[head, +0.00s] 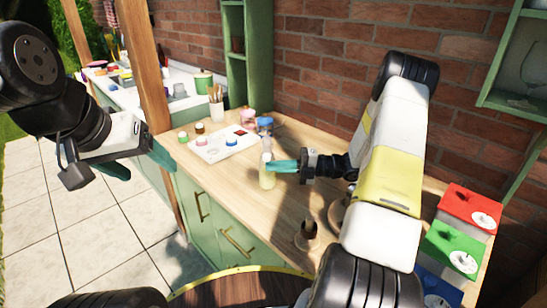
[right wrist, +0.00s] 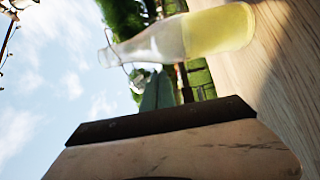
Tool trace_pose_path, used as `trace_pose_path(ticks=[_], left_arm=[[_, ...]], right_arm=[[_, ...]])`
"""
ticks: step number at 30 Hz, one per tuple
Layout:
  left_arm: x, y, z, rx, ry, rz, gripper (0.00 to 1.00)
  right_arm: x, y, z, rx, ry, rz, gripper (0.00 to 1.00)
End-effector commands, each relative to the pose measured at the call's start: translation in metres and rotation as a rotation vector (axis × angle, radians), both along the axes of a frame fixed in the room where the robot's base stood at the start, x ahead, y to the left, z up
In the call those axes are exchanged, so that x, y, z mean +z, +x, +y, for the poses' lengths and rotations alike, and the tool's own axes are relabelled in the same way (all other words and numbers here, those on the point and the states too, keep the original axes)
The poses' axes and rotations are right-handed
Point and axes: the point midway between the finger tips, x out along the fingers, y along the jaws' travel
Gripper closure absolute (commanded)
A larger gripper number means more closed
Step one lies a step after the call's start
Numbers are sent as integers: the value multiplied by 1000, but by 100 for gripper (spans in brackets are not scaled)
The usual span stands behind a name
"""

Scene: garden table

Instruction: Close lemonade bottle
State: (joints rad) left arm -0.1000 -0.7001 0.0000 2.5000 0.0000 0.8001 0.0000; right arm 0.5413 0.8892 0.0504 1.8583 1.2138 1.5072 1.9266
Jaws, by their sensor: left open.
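The lemonade bottle (head: 267,178) stands upright on the wooden counter, clear glass with pale yellow liquid low in it. In the right wrist view the bottle (right wrist: 215,32) lies sideways in the picture, its neck to the left with a thin wire there. A small pale piece, perhaps its stopper (right wrist: 138,75), shows beside the neck at my fingertips. My right gripper (head: 283,166) has its teal fingers right beside the bottle's upper part; contact and finger gap are unclear. My left gripper (head: 140,165) is open and empty, left of the counter.
A white board (head: 222,146) with several colored round pieces lies behind the bottle. Pink and blue jars (head: 265,123) and a utensil cup (head: 217,108) stand near the brick wall. Red and green boxes (head: 468,208) stand at the right. A dark-topped item (head: 307,233) stands nearer on the counter.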

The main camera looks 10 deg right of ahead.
Motion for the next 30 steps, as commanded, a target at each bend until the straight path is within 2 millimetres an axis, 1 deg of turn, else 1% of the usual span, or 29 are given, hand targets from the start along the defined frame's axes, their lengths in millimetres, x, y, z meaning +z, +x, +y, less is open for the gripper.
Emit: trace_pose_path(ticks=[6,14,23,30], left_arm=[[0,0,0,0,0,0,28],[0,0,0,0,0,0,28],[0,0,0,0,0,0,28],[0,0,0,0,0,0,28]], right_arm=[[0,1,5,1,0,0,100],[0,1,5,1,0,0,100],[7,-1,5,1,0,0,100],[7,-1,5,1,0,0,100]])
